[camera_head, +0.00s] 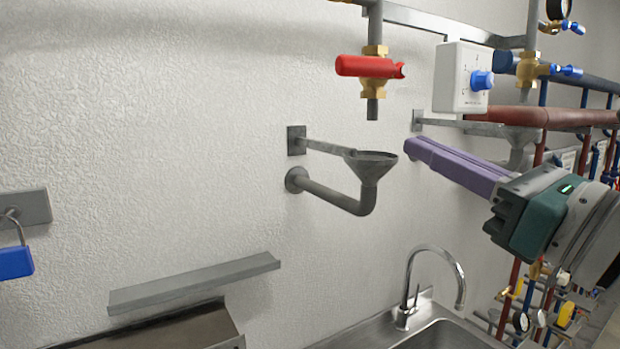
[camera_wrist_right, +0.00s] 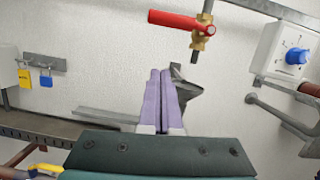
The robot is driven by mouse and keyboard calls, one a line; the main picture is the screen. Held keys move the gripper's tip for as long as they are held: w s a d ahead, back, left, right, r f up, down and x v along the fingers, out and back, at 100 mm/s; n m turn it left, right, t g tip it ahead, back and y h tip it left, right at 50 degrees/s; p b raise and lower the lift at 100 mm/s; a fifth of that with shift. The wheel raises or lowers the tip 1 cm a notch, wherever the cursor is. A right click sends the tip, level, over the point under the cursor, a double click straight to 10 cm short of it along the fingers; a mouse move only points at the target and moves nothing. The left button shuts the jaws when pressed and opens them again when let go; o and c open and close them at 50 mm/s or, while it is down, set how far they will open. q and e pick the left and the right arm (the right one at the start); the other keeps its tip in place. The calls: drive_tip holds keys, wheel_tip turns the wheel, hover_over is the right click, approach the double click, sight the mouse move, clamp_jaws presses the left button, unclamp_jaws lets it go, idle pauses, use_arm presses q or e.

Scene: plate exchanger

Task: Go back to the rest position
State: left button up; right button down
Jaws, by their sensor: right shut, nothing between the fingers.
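My right gripper (camera_head: 408,146) has two long purple fingers pressed together, with nothing between them. It reaches in from the right in the head view, in front of the wall and below the white box with a blue knob (camera_head: 462,78). Its fingertips look just right of the grey funnel drain (camera_head: 372,160). In the right wrist view the closed gripper (camera_wrist_right: 160,72) points at the wall, below the red-handled valve (camera_wrist_right: 188,22), and partly covers the funnel (camera_wrist_right: 187,92). That valve also shows in the head view (camera_head: 372,67). My left gripper is not in view.
A steel sink (camera_head: 440,335) with a tall tap (camera_head: 410,290) stands below. A grey wall shelf (camera_head: 195,283) and a blue padlock (camera_head: 15,262) are at the left. Pipes, gauges and valves crowd the right side. The wall's left middle is clear.

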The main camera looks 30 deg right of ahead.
drive_tip(key=s+a+f+n+g+y+p, duration=0.2)
drive_tip(key=s+a+f+n+g+y, duration=0.15)
drive_tip(key=a+n, duration=0.45)
drive_tip(key=s+a+f+n+g+y+p, duration=0.25)
drive_tip(key=a+n+g, duration=0.2)
drive_tip(key=n, duration=0.65)
drive_tip(key=s+d+f+n+g+h+p, duration=0.1)
drive_tip(key=s+f+n+g+h+p, duration=0.1)
drive_tip(key=s+f+n+g+h, duration=0.2)
drive_tip(key=s+d+f+n+g+h+p, duration=0.2)
drive_tip(key=s+n, duration=0.6)
drive_tip(key=n, duration=0.4)
wheel_tip(320, 180, down, 3)
drive_tip(key=g+h+p, duration=0.1)
drive_tip(key=g, duration=0.2)
drive_tip(key=shift+d+h, duration=0.25)
drive_tip(key=shift+h, duration=0.15)
drive_tip(key=shift+s+r, duration=0.1)
